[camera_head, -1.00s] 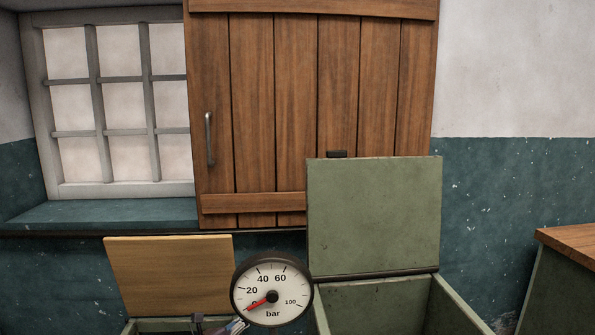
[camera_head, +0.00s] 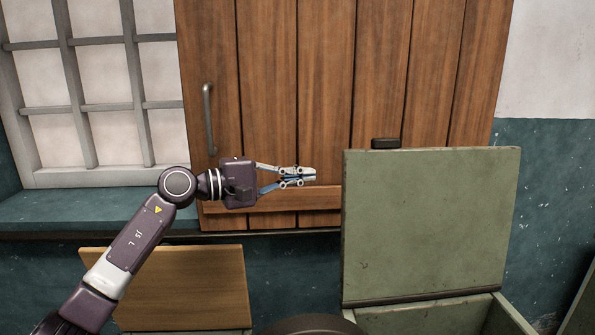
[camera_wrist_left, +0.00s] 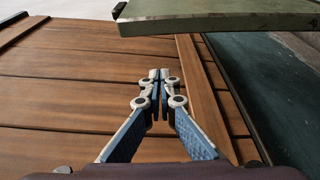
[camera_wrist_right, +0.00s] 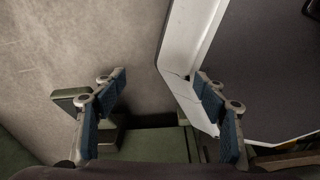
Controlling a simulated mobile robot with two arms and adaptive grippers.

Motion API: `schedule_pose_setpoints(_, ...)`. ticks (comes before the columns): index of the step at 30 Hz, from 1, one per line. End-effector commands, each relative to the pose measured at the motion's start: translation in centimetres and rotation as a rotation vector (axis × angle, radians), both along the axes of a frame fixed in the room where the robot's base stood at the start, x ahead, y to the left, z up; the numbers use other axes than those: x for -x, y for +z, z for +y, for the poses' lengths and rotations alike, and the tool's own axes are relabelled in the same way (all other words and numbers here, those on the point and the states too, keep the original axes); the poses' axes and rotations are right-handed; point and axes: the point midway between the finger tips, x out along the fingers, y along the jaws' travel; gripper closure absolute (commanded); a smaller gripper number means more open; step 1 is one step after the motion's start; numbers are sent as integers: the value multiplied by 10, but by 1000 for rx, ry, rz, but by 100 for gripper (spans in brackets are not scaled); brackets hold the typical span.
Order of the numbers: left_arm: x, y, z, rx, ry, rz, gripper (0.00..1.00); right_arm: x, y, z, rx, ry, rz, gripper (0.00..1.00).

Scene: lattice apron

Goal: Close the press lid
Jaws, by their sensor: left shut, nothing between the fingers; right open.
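The green press lid (camera_head: 432,225) stands raised, hinged along its lower edge at the back of a green box (camera_head: 420,318). A small dark handle (camera_head: 386,143) sits on its top edge. My left gripper (camera_head: 312,174) is shut and empty, level with the upper part of the lid and a little left of it. In the left wrist view the lid (camera_wrist_left: 220,18) shows as a green panel beyond the shut fingertips (camera_wrist_left: 160,78), apart from them. My right gripper (camera_wrist_right: 160,85) is open in the right wrist view, with nothing seen between its fingers.
A plank wooden door (camera_head: 300,80) with a metal handle (camera_head: 208,118) is behind my left gripper. A smaller wooden lid (camera_head: 185,285) stands raised at lower left. The right wrist view shows a white-edged dark panel (camera_wrist_right: 265,60) close to the right finger.

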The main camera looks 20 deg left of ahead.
Motion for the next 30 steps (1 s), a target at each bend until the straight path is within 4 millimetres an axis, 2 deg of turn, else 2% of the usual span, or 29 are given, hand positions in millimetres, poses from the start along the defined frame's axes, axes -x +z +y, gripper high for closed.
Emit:
schedule_pose_setpoints(1, -7, 4, -10, 3, -4, 3, 100, -1, 9, -1, 1, 0, -1, 35)
schedule_pose_setpoints(8, -41, 1, -48, 5, -2, 4, 100, -9, 29, -1, 1, 1, -15, 35)
schedule_pose_setpoints(18, -10, 3, -60, 1, 0, 3, 100, -17, 47, 0, -2, 0, -26, 35)
schedule_pose_setpoints(30, -5, 3, -62, 3, 0, 3, 100, -13, 47, 4, -6, -2, -20, 35)
